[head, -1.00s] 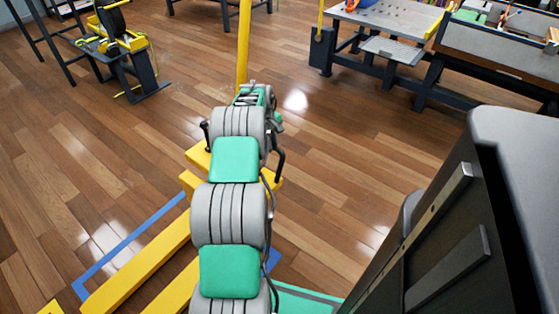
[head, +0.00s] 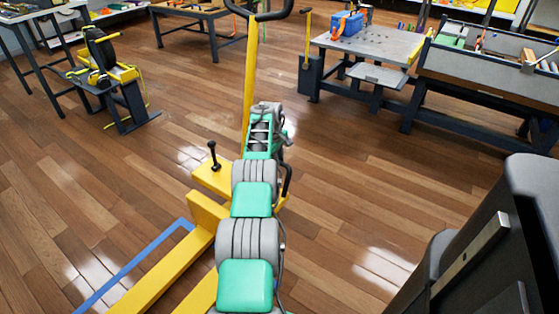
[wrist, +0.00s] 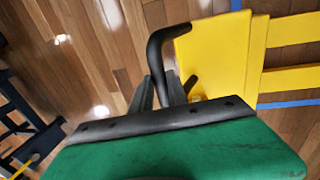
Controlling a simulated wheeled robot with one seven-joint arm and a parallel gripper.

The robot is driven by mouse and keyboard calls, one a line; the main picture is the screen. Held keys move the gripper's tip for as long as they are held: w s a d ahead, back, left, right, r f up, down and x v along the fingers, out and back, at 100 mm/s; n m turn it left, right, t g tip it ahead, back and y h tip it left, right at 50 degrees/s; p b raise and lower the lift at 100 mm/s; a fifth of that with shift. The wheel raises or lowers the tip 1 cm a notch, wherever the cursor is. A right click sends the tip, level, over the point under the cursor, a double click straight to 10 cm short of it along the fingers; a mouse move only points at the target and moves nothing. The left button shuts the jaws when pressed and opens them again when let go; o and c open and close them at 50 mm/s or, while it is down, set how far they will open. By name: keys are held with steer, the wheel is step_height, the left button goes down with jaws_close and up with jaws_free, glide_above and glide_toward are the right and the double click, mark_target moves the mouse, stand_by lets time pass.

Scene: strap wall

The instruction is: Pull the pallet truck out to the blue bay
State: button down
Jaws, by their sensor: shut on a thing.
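The yellow pallet truck (head: 210,178) stands ahead of me, with its forks running toward the lower left. Its tall yellow tiller rises behind my arm to a black loop at the top. A short black lever stands on its left side. In the wrist view, my gripper (wrist: 161,88) is shut on a bent black handle (wrist: 157,48) beside the yellow body. My arm hides the gripper's fingers in the head view. The blue bay's outline (head: 140,261) runs along the floor left of the forks, with a corner near the truck's crossbar. Its other sides are mostly hidden or out of view.
A yellow reel stand (head: 118,82) is at the upper left. A grey workbench (head: 385,44) with a blue box (head: 346,25) stands at the upper right, with a longer bench beside it. The wooden floor (head: 345,185) between the truck and benches is clear.

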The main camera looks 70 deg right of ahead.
steer(key=shift+d+r, duration=0.2)
steer(key=shift+d, duration=0.1)
steer(key=c, duration=1.7)
jaws_free()
steer(key=shift+c, duration=0.2)
steer(key=o, duration=0.4)
steer(key=shift+f, duration=0.15)
steer(key=shift+o, duration=0.2)
step_height(320, 180, up, 8)
steer(key=a+p, duration=0.1)
steer(key=p, duration=0.1)
steer(key=shift+w+a+f, duration=0.2)
steer(key=shift+a, duration=0.15)
